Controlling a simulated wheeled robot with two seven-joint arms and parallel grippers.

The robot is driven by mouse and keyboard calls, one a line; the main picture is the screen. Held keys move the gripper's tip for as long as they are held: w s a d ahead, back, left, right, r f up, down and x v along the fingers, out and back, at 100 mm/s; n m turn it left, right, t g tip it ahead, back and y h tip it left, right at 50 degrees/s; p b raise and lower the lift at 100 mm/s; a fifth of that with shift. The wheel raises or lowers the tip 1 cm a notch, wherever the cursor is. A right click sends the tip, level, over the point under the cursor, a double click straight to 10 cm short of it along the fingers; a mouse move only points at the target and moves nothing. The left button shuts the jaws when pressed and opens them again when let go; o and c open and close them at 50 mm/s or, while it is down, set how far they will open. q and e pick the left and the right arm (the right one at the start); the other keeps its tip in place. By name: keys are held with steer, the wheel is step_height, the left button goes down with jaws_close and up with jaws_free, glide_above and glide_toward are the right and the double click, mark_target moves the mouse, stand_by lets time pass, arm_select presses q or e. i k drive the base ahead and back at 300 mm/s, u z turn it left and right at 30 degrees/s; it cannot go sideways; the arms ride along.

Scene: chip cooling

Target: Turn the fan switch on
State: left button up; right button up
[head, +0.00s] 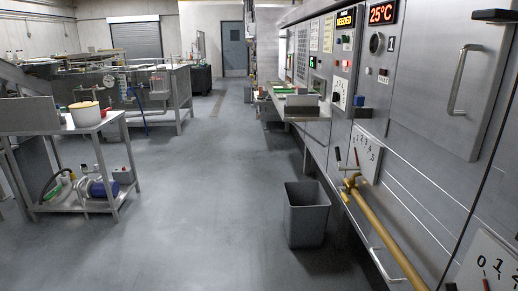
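The steel control wall fills the right side of the head view. On it are a red "25°C" display (382,12), a yellow-lettered display (345,19) and a round dark dial (376,43). Small red buttons (345,64) sit below the yellow-lettered display. A white numbered scale plate (367,155) with a small lever is lower on the wall, and another numbered plate (490,265) is cut off at the bottom right. I cannot tell which control is the fan switch or read its state. Neither of my grippers is in view.
A grey bin (307,214) stands on the floor by the wall, next to a yellow pipe (385,225). A steel cart (75,127) with a bowl (85,114) is at the left. A door handle (459,80) sticks out at the right. The middle floor is clear.

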mark_target(345, 39)
steer(key=u, duration=0.55)
steer(key=i, duration=2.75)
steer(key=z, duration=0.25)
steer(key=i, duration=1.85)
steer(key=z, duration=1.05)
